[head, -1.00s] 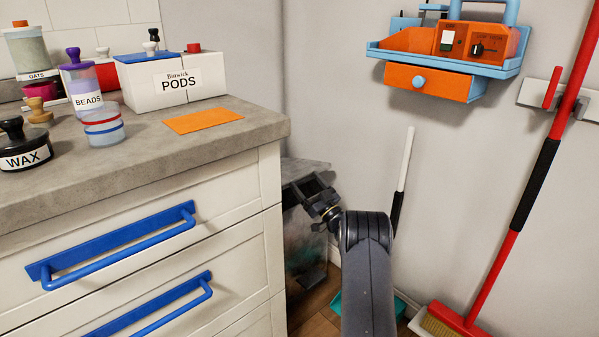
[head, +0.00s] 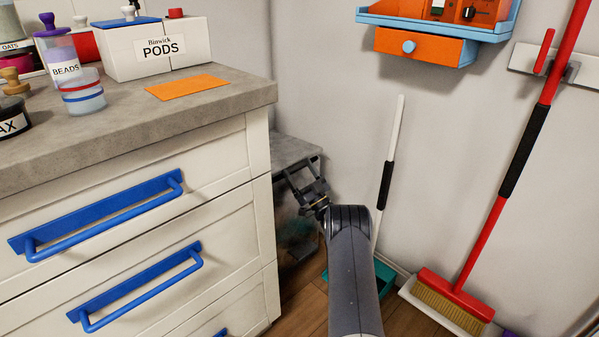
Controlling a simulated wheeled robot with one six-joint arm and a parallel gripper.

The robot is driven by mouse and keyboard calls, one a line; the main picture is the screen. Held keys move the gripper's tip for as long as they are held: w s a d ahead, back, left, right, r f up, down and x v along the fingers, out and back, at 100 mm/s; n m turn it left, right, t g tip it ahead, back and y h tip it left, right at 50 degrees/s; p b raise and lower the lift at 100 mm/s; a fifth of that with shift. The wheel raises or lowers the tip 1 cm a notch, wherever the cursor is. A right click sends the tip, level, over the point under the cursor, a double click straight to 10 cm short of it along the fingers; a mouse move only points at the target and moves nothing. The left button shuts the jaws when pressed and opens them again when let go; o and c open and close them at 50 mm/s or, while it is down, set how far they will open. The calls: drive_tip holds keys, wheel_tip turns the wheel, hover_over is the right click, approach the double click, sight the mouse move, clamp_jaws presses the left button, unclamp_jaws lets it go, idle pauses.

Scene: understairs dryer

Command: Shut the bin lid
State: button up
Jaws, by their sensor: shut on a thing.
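The bin (head: 288,222) stands in the corner just past the white drawer cabinet, which hides its left part. Its body is dark and glassy-looking. Its grey flat lid (head: 290,147) shows at the top and looks roughly level; I cannot tell whether a gap is left under it. My gripper (head: 302,174) is at the lid's near right edge, shut on the lid. The exact contact is small and partly hidden by the gripper itself. A dark pedal-like part (head: 303,250) shows low on the bin's front.
The cabinet (head: 200,215) with blue handles stands close on the left. On the right, a teal dustpan (head: 371,284) with a white and black handle and a red broom (head: 455,285) stand by the wall. An orange caddy (head: 425,46) hangs above. Little wooden floor is free between them.

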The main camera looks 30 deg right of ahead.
drive_tip(key=o, duration=1.3)
drive_tip(key=shift+a, duration=0.1)
drive_tip(key=p+v, duration=0.3)
drive_tip(key=v, duration=0.7)
drive_tip(key=shift+s+d+f, duration=0.2)
drive_tip(key=shift+s+d, duration=0.05)
drive_tip(key=shift+s, duration=0.05)
drive_tip(key=b+x, duration=0.2)
drive_tip(key=x, duration=0.9)
drive_tip(key=shift+r+b, duration=0.35)
drive_tip(key=shift+r, duration=0.2)
drive_tip(key=shift+a, duration=0.1)
drive_tip(key=shift+f, duration=0.1)
